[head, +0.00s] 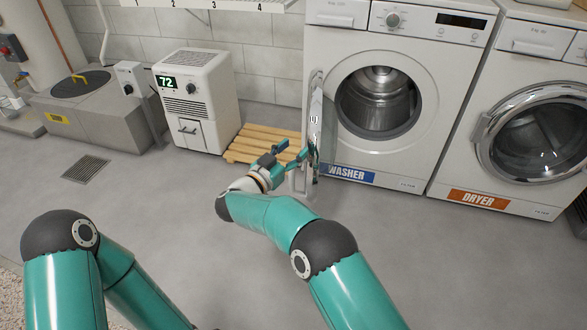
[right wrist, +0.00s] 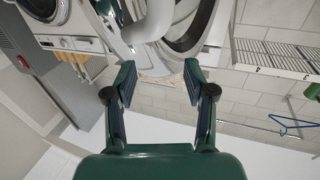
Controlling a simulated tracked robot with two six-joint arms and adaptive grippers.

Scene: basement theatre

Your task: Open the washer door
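The white washer (head: 345,50) stands at the centre right in the head view, with a blue WASHER label. Its round door (head: 316,125) is swung out to the left and seen nearly edge-on, so the steel drum (head: 380,102) shows through the opening. My right gripper (head: 294,151) is beside the door's lower part, at its left. In the right wrist view my right gripper (right wrist: 159,80) has its two fingers spread apart, with nothing clearly held between them. I cannot tell whether a finger touches the door. My left gripper is out of view.
The dryer (head: 540,50), its round door shut, stands right of the washer. A wooden pallet (head: 255,142) lies on the floor behind my right gripper. A white dehumidifier (head: 205,105) stands left of the pallet. The grey floor in front is clear.

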